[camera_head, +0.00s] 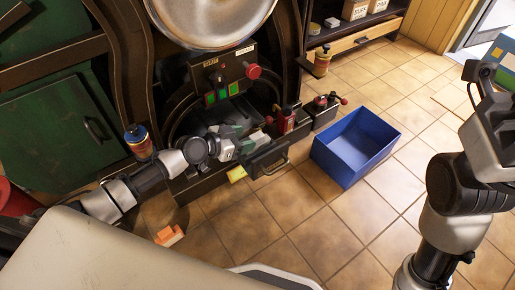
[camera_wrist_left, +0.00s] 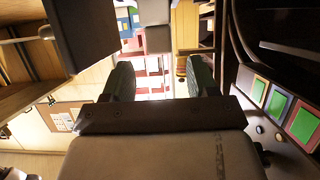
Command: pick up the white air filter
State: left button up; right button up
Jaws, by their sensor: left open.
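In the head view my left gripper (camera_head: 250,143) is at the front of the dark press, just above a dark tray with a handle (camera_head: 268,160). A small pale piece shows at its fingertips, too small to identify. My right gripper (camera_head: 482,78) is at the right edge, and its jaw opening is unclear.
A blue open bin (camera_head: 355,146) stands on the tiled floor, right of the press. A control panel (camera_head: 228,80) with green buttons and a red knob is above my left gripper. An orange block (camera_head: 168,236) lies on the floor.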

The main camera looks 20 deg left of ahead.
aim_at(255, 136)
pick_arm(q)
jog(key=b+x, duration=0.2)
jog(key=x, duration=0.4)
jog(key=shift+w+d+f, duration=0.15)
jog(key=shift+c, duration=0.4)
jog(key=c, duration=0.9)
